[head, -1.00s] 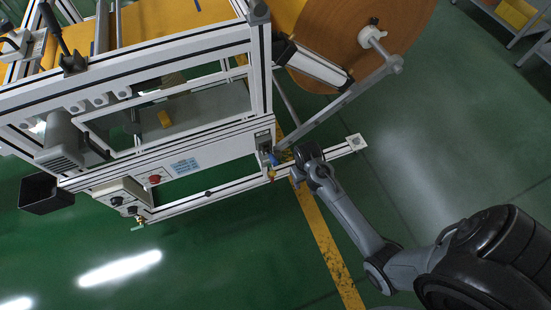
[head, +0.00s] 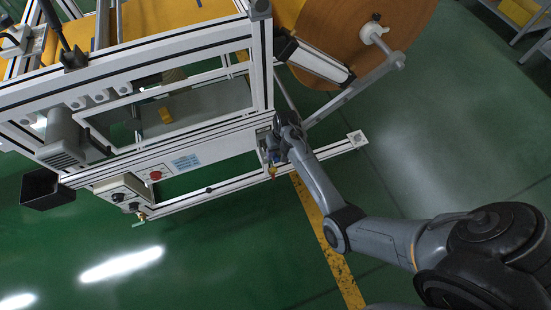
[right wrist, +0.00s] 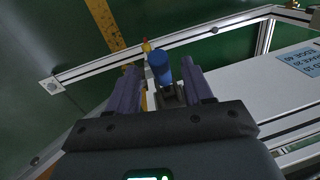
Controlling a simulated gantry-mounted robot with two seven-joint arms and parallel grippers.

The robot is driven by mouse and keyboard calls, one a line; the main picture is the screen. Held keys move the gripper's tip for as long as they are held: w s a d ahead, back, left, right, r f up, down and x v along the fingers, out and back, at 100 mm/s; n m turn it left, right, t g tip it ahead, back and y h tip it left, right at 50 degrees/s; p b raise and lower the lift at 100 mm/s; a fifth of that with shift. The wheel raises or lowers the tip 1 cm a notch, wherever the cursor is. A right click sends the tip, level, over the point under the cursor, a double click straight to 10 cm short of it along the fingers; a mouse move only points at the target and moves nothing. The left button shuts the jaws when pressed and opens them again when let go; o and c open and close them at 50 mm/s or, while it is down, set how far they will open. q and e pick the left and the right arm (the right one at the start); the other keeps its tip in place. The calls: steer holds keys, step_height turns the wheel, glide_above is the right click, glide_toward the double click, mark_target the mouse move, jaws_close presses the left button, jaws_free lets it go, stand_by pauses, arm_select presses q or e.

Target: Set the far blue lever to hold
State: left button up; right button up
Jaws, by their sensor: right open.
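A blue lever (right wrist: 160,68) with a rounded grip stands up from a dark mount in the right wrist view. In the head view, only a small patch of blue (head: 274,157) shows beside my gripper at the corner of the white machine frame. My right gripper (right wrist: 160,82) is open, with one finger on each side of the lever; whether either finger touches it I cannot tell. In the head view my right gripper (head: 279,145) partly covers the lever and its mount. My left gripper is in neither view.
The aluminium machine frame (head: 225,190) runs close around the lever. A small yellow and red part (head: 272,173) sits just below it. A control box with a red button (head: 155,176) is further left. A large brown roll (head: 350,40) is above. Green floor lies open at right.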

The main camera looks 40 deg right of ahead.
mark_target(276, 156)
steer(key=shift+w+a+f+b, duration=0.15)
steer(key=shift+f+b, duration=0.1)
steer(key=shift+f, duration=0.65)
steer(key=shift+a+f+b, duration=0.1)
steer(key=shift+f+b, duration=0.1)
steer(key=shift+f, duration=0.7)
jaws_close()
